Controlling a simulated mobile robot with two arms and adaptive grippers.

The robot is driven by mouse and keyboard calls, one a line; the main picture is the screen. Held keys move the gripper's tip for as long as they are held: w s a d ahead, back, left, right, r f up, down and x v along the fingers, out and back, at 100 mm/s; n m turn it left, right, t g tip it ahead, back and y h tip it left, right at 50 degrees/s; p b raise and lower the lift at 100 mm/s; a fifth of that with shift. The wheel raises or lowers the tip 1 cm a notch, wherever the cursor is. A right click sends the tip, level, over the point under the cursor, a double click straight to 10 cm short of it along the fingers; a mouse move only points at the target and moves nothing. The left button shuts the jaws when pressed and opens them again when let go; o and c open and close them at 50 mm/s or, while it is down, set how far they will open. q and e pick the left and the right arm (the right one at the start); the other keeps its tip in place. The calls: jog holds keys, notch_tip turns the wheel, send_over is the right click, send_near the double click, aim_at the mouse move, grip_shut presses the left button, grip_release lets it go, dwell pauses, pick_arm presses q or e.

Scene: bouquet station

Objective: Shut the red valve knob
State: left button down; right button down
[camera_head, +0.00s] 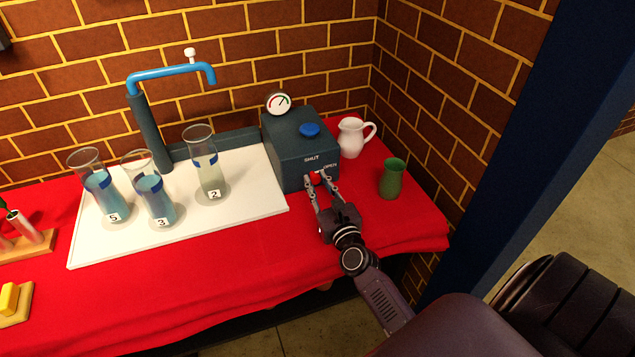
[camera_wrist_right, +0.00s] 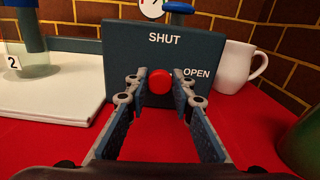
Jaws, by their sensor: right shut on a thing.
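The red valve knob (camera_wrist_right: 160,82) sits on the front face of the dark teal box (camera_head: 290,150). White lettering reads SHUT above the knob and OPEN to its upper right. My right gripper (camera_head: 317,181) reaches the box from the front, its two fingers on either side of the knob and closed on it. The wrist view shows a fingertip at the knob's left and right edges. I cannot make out a pointer on the knob, so its setting is unclear. My left gripper is not in view.
A blue knob (camera_head: 310,129) and a round gauge (camera_head: 278,102) top the box. A white pitcher (camera_head: 352,138) and green cup (camera_head: 392,178) stand to its right. Numbered glass cylinders stand on a white board (camera_head: 250,205) at left, under a blue pipe (camera_head: 165,73). Red cloth in front is clear.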

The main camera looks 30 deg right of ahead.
jog(key=n, duration=0.4)
jog(key=shift+r, duration=0.1)
jog(key=n+p, duration=0.1)
jog(key=n, duration=0.3)
jog(key=shift+n, duration=0.3)
jog(key=n+p, duration=0.1)
jog(key=n, duration=0.3)
jog(key=shift+w+a, duration=0.1)
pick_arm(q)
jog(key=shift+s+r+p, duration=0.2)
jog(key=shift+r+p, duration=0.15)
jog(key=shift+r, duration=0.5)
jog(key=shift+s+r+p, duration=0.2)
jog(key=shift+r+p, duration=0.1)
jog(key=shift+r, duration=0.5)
pick_arm(e)
jog(key=shift+n, duration=2.3)
jog(key=c, duration=1.7)
grip_release()
jog(key=shift+f, duration=0.2)
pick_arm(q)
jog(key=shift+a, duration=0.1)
